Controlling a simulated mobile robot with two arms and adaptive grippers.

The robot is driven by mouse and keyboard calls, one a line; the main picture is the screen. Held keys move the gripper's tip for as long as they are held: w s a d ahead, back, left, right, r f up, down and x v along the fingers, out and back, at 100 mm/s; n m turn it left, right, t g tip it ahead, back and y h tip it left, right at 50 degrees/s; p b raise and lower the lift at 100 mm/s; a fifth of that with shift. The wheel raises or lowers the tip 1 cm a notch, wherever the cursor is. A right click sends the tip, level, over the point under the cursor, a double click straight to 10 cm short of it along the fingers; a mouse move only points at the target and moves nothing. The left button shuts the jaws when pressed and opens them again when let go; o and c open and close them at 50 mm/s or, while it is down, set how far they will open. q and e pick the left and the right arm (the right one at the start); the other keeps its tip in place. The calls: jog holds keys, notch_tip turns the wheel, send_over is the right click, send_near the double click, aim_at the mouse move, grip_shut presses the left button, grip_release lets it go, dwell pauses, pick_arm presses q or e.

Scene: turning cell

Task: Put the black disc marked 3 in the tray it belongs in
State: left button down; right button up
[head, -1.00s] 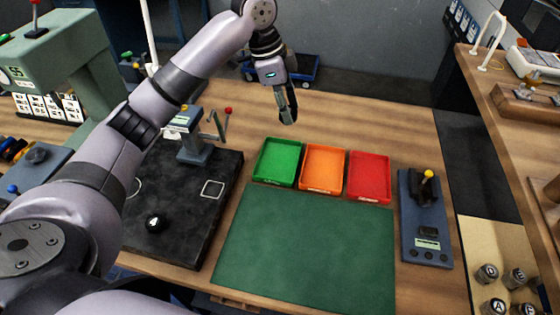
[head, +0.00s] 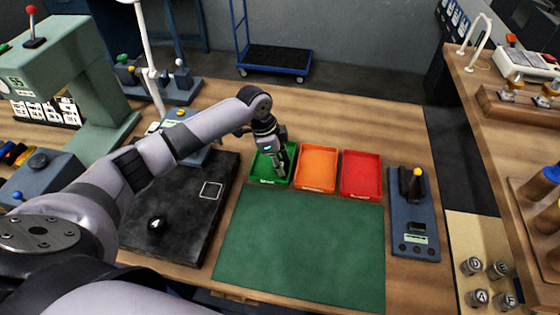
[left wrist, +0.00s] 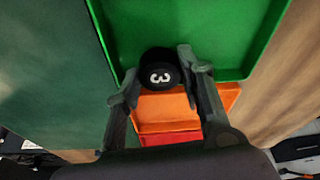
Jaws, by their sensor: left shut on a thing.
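The black disc marked 3 (left wrist: 160,74) shows in the left wrist view between the fingers of my left gripper (left wrist: 157,66), which is shut on it. In the head view my left gripper (head: 281,170) points down over the green tray (head: 258,176), at its right side. The disc is not clear in the head view. I cannot tell whether it touches the tray floor. The orange tray (head: 318,167) and the red tray (head: 361,175) stand to the right of the green one. My right gripper is not in view.
A black disc marked 4 (head: 157,223) lies on the dark plate (head: 180,235) at left. A green mat (head: 300,240) lies clear in front of the trays. A blue-grey device with a yellow knob (head: 413,215) stands right of the red tray.

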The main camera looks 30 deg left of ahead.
pick_arm(q)
jog(key=shift+f, duration=0.4)
jog(key=shift+f, duration=0.1)
jog(key=c, duration=1.3)
grip_release()
jog(key=shift+c, duration=0.2)
jog(key=b+v, duration=0.2)
jog(key=v, duration=1)
jog(key=shift+b, duration=0.3)
